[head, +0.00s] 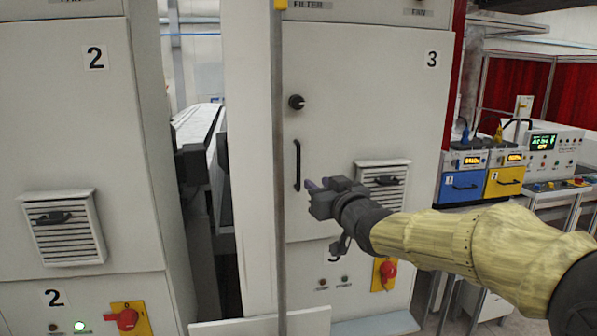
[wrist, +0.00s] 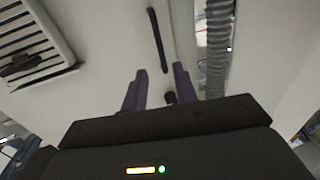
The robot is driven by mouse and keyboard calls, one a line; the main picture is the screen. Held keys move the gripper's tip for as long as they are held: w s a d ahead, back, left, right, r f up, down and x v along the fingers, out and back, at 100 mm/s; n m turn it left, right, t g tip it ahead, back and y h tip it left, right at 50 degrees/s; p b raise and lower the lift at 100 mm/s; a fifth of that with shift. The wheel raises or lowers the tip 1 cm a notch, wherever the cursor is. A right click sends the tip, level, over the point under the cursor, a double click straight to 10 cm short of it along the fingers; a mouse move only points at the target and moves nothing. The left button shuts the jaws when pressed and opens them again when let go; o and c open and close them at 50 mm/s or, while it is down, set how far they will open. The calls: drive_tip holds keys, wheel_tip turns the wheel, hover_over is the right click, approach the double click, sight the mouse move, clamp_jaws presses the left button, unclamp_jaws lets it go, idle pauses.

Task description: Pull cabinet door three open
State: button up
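Cabinet door three (head: 352,100) is a pale grey panel marked 3, and it looks closed. Its slim black upright handle (head: 297,165) is on the left side of the door, below a black round knob (head: 296,102). My gripper (head: 318,184) is just right of the handle's lower end in the head view. In the wrist view my gripper (wrist: 159,84) has its two purple-grey fingers apart with nothing between them at the tips. The handle (wrist: 157,38) appears beyond the fingertips, apart from them. The exact distance to it cannot be told.
A louvred vent (head: 384,180) is on the door right of the handle, with a red switch (head: 388,270) lower down. A thin vertical post (head: 278,170) stands left of the handle. Cabinet two (head: 70,130) is at left. Blue and yellow units (head: 480,180) stand at right.

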sight(300, 170)
drive_tip(key=p+x, duration=0.5)
drive_tip(key=x, duration=0.6)
drive_tip(key=shift+w+a, duration=0.2)
drive_tip(key=shift+w, duration=0.05)
drive_tip(key=shift+w+a+f, duration=0.1)
drive_tip(key=shift+w+a, duration=0.05)
drive_tip(key=shift+w, duration=0.2)
clamp_jaws()
